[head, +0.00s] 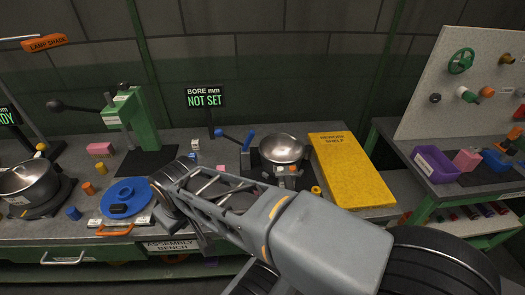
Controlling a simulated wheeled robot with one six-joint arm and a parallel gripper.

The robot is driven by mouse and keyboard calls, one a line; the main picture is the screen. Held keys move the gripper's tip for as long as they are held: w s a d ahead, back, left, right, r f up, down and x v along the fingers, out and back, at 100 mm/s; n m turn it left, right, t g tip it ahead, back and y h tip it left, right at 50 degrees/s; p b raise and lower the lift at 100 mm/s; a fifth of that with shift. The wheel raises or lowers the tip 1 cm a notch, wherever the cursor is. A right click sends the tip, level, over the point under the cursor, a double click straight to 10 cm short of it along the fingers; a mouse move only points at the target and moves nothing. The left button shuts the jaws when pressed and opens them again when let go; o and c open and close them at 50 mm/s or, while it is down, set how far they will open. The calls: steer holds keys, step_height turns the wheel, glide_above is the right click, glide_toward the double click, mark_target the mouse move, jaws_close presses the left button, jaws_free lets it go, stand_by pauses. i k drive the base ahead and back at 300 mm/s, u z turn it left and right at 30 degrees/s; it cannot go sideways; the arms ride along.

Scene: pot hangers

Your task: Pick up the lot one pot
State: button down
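Two steel pots show. One pot (30,182) stands on a dark base at the left end of the bench. The other pot (282,149) is round and shiny and stands on a dark stand near the middle, left of the yellow shelf. I cannot read a lot label on either. My grey arm reaches from the lower right across the bench front to a dark joint left of the middle pot. My gripper's fingertips cannot be made out, so I cannot tell whether it is open or shut. The arm covers part of the bench below the middle pot.
The assembly bench (55,232) holds a green press (138,118), a blue disc (125,196), a pink block (100,149) and small coloured cylinders. A sign (205,97) reads "BORE mm NOT SET". A yellow shelf (350,170) lies right. A pegboard (465,85) and purple bin (436,164) stand further right.

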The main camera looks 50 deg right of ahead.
mark_target(279, 149)
steer(key=z, duration=1.9)
steer(key=k, duration=1.15)
steer(key=u, duration=0.75)
steer(key=i, duration=0.95)
steer(key=z, duration=0.65)
